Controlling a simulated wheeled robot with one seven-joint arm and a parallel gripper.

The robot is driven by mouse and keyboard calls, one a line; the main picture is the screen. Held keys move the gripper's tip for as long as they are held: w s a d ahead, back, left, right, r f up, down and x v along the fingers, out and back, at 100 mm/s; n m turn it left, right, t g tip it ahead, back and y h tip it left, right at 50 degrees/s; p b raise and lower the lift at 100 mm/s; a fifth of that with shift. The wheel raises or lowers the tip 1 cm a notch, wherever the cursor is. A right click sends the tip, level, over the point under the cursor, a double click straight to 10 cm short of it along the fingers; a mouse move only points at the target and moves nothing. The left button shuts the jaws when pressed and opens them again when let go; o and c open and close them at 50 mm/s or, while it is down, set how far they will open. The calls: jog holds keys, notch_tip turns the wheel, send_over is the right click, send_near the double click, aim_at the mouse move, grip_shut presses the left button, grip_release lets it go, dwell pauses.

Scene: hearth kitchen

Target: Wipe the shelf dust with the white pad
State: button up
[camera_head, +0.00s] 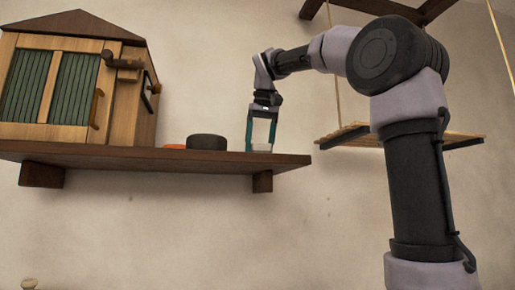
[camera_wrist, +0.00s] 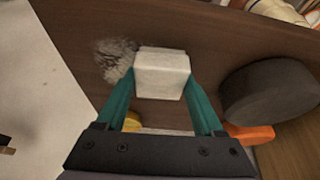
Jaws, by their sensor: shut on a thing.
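The white pad (camera_wrist: 162,75) is between the two teal fingers of my gripper (camera_wrist: 161,92), which is shut on it. In the head view my gripper (camera_head: 262,140) points down at the right end of the brown wall shelf (camera_head: 120,155), with the pad (camera_head: 261,148) low at the shelf top. I cannot tell whether the pad touches the shelf. A pale grey dust patch (camera_wrist: 116,58) lies on the shelf just left of the pad in the wrist view. The head view does not show the dust.
A dark round object (camera_head: 206,142) and a flat orange item (camera_head: 174,146) stand left of my gripper on the shelf. A wooden cabinet with green slatted doors (camera_head: 60,90) fills the shelf's left part. A hanging slatted rack (camera_head: 410,138) is to the right. A small yellow thing (camera_wrist: 132,122) shows below the pad.

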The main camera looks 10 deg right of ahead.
aim_at(269, 151)
jog(key=shift+s, duration=1.8)
jog(key=shift+d, duration=1)
jog(key=shift+w, duration=3.55)
jog(key=shift+w+f, duration=0.1)
jog(key=shift+w, duration=1.45)
jog(key=shift+d, duration=1.15)
jog(key=shift+s, duration=5.15)
